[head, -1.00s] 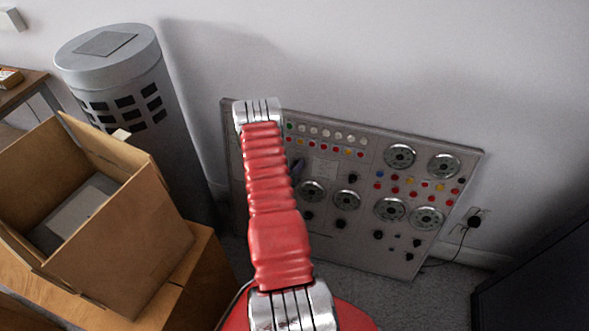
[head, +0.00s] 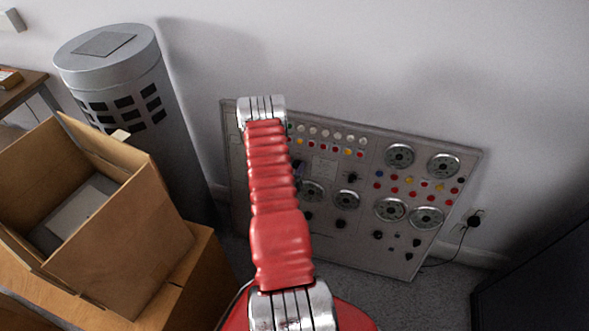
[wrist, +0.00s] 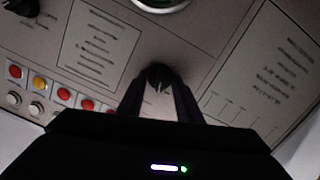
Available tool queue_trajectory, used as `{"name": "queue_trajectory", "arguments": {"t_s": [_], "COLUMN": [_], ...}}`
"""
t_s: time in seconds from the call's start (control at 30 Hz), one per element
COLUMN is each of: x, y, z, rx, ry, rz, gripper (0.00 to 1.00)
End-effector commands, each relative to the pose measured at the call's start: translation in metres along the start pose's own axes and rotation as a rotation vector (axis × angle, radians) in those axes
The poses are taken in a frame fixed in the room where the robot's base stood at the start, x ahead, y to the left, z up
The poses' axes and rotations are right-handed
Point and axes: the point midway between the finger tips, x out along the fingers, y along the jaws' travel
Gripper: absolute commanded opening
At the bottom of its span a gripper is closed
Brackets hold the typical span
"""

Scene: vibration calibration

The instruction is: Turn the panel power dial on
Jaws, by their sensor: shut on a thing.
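The grey panel (head: 419,257) leans against the wall, with round metal dials, coloured buttons and black knobs. In the wrist view a small black dial (wrist: 159,76) sits on the panel face between the tips of my gripper (wrist: 160,84). The two dark fingers are closed in on it from both sides. A light pointer mark shows on the dial, but its setting is too small to read. In the head view my red arm covers the panel's left part, and my gripper and that dial are mostly hidden behind it.
Printed labels (wrist: 92,48) and red, yellow and white buttons (wrist: 64,95) are close to my gripper. A cardboard box (head: 110,235) and a grey cylinder (head: 110,70) stand at the left. A plug and cable (head: 472,222) are right of the panel.

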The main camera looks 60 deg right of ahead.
Motion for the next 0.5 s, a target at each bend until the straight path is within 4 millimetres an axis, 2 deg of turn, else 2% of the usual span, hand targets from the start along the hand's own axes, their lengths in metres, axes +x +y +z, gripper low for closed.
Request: {"name": "queue_trajectory", "arguments": {"t_s": [0.5], "x": [-0.0005], "y": [0.0015], "z": [0.002], "rx": [0.483], "ry": [-0.004], "rz": [-0.06], "gripper": [0.1]}}
